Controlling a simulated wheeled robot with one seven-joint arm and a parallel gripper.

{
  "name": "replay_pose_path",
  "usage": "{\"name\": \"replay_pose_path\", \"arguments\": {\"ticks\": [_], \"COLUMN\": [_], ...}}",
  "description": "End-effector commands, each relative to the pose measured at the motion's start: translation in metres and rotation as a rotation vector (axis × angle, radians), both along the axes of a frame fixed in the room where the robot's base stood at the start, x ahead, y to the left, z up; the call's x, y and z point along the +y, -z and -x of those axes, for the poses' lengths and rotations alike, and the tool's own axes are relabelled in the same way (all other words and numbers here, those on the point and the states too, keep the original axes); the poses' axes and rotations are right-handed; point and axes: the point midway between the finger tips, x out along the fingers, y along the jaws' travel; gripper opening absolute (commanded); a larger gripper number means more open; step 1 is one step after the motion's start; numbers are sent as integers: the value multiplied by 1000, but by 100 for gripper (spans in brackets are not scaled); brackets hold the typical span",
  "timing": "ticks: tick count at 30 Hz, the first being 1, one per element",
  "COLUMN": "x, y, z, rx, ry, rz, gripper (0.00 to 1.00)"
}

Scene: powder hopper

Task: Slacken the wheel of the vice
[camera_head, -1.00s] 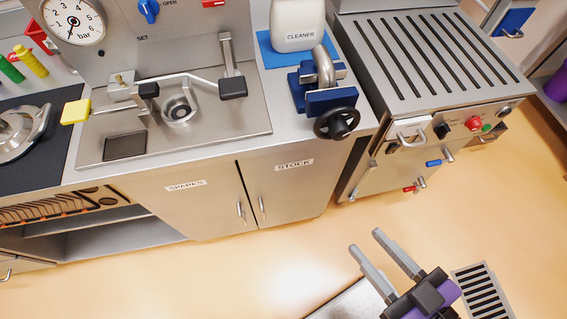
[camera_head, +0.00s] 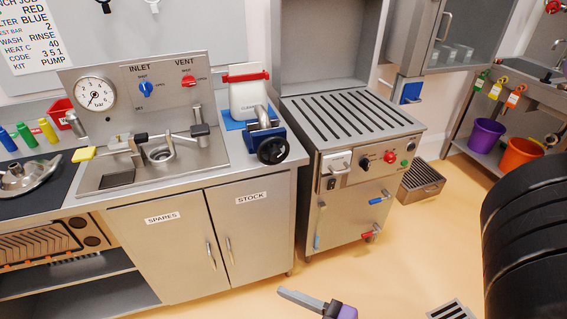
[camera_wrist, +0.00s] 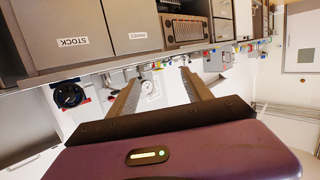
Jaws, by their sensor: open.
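The vice (camera_head: 262,134) is blue and stands at the right end of the steel counter, with a grey bent pipe (camera_head: 261,114) at its jaws. Its black wheel (camera_head: 272,150) faces the front, over the counter edge. The wheel also shows in the upside-down wrist view (camera_wrist: 68,95), left of the fingers. My gripper (camera_wrist: 158,78) is open and empty. In the head view only one grey finger and a purple part of my gripper (camera_head: 300,298) show at the bottom edge, well below and in front of the vice. Whether the vice grips the pipe is unclear.
A steel unit with a slotted top (camera_head: 355,116) stands close on the vice's right. Cupboards marked SPARES (camera_head: 163,240) and STOCK (camera_head: 250,225) are below the counter. The floor (camera_head: 250,305) in front is clear.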

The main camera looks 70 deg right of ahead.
Motion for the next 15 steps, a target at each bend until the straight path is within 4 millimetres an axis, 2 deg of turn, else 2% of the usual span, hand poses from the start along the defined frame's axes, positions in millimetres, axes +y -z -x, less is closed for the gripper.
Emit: {"name": "replay_pose_path", "arguments": {"ticks": [1, 5, 6, 10, 15], "x": [-19, -70, -88, -152, -236], "y": [5, 13, 13, 8, -9], "z": [-19, -56, -66, -94, -113], "rx": [-23, -55, -67, -107, -163], "ry": [46, 168, 210, 354, 538], "rz": [13, 32, 37, 50, 56], "gripper": [58, 58, 58, 58, 58]}}
